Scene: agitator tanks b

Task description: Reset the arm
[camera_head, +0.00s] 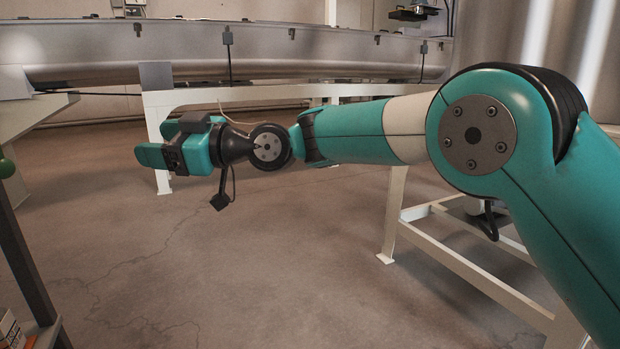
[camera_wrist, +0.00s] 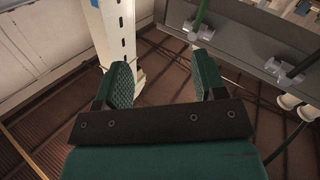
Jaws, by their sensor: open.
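My gripper (camera_head: 158,140) is at the left of the head view, at the end of my teal arm. The arm reaches in from the right and lies nearly level above the concrete floor. In the wrist view my gripper (camera_wrist: 165,80) shows two teal fingers spread apart, with nothing between them. No object touches the fingers in either view.
A large steel tank (camera_head: 290,52) on a white frame (camera_head: 150,120) stands behind my arm. Another white frame (camera_head: 470,265) is below the arm at right. A dark rack (camera_head: 22,262) is at the left edge. The wrist view shows a white perforated post (camera_wrist: 115,40) and a grey panel with pipe fittings (camera_wrist: 240,50). The middle floor is clear.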

